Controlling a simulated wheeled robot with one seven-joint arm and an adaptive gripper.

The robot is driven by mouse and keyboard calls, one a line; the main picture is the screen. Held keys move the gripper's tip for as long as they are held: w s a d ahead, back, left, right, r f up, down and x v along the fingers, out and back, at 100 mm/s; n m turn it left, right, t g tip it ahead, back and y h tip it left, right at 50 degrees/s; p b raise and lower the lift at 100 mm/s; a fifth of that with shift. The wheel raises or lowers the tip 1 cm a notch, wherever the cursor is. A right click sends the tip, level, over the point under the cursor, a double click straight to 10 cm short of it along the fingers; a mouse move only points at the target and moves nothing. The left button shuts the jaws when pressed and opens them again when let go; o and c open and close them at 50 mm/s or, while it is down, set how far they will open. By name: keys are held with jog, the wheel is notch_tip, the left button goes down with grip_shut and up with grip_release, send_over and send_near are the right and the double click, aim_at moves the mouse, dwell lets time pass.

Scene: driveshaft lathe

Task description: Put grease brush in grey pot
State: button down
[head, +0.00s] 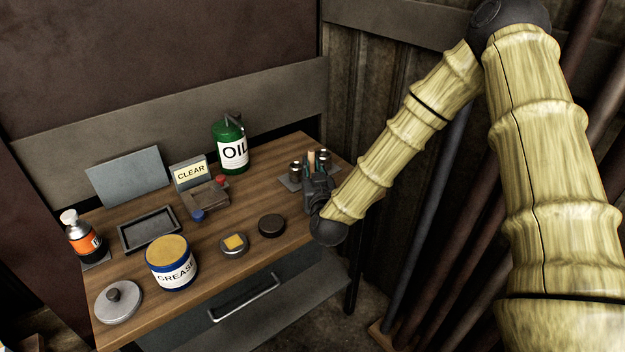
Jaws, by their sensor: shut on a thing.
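My gripper (314,180) is at the right end of the wooden table, beside a group of small grey metal pots. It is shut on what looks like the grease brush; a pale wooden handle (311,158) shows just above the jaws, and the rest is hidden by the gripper. One grey pot (295,173) stands to the left of the gripper and another (323,160) stands behind it, each with something upright in it. I cannot tell whether the brush touches or is inside a pot.
The front right tabletop is clear.

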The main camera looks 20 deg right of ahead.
jog(key=shift+f+p, duration=0.5)
jog(key=shift+f, duration=1.7)
jog(key=shift+f, duration=0.2)
jog(key=c, duration=1.4)
grip_release()
jog(key=shift+o, duration=0.2)
jog(key=shift+r, duration=0.2)
